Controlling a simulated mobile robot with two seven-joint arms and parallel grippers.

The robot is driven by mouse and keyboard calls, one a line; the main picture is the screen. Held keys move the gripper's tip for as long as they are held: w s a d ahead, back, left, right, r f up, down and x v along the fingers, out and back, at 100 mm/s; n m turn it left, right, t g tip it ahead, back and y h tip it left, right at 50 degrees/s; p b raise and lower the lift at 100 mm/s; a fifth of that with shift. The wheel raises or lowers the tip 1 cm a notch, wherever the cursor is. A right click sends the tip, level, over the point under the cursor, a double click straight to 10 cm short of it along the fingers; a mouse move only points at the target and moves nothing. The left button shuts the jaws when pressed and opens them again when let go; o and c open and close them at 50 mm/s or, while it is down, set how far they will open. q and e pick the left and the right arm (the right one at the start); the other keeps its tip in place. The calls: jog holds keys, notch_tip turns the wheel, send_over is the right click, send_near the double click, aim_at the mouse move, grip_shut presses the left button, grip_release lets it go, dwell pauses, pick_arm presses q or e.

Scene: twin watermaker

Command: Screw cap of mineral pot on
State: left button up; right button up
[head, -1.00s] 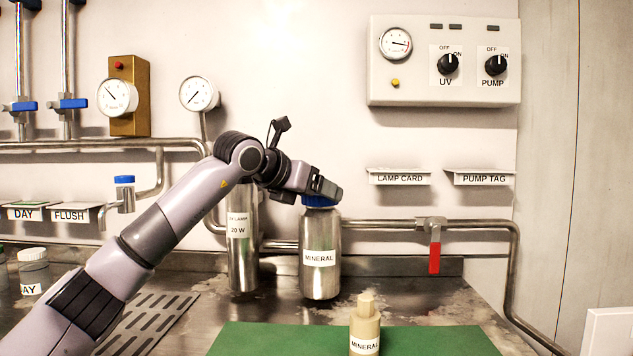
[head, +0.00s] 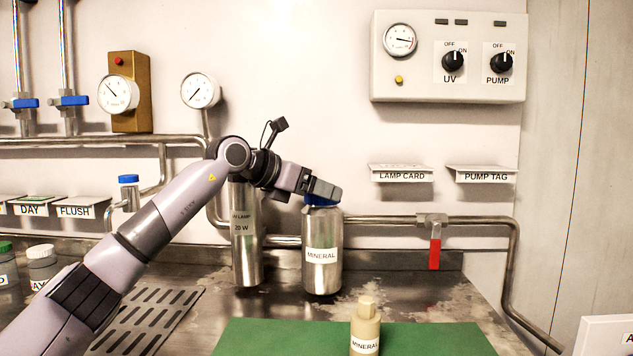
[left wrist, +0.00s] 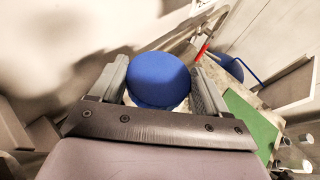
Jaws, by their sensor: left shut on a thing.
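The mineral pot (head: 322,262) is a steel cylinder labelled MINERAL, standing upright on the steel counter near the back pipe. Its blue cap (head: 318,201) sits on top of the pot, mostly covered by my gripper in the head view. In the left wrist view the round blue cap (left wrist: 158,80) lies between the two grey fingers. My left gripper (head: 322,194) is shut on the cap from above and the left. The thread between cap and pot is hidden. My right gripper is not in view.
A beige bottle (head: 365,328) labelled MINERAL stands on the green mat (head: 260,338) in front. A steel lamp cylinder (head: 246,255) stands close left of the pot. A red-handled valve (head: 434,248) hangs on the pipe at right. A slotted drain plate (head: 150,318) lies at left.

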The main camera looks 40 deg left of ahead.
pick_arm(q)
jog(key=o, duration=1.4)
jog(key=v, duration=0.7)
jog(key=shift+a, duration=0.1)
jog(key=shift+f, duration=0.1)
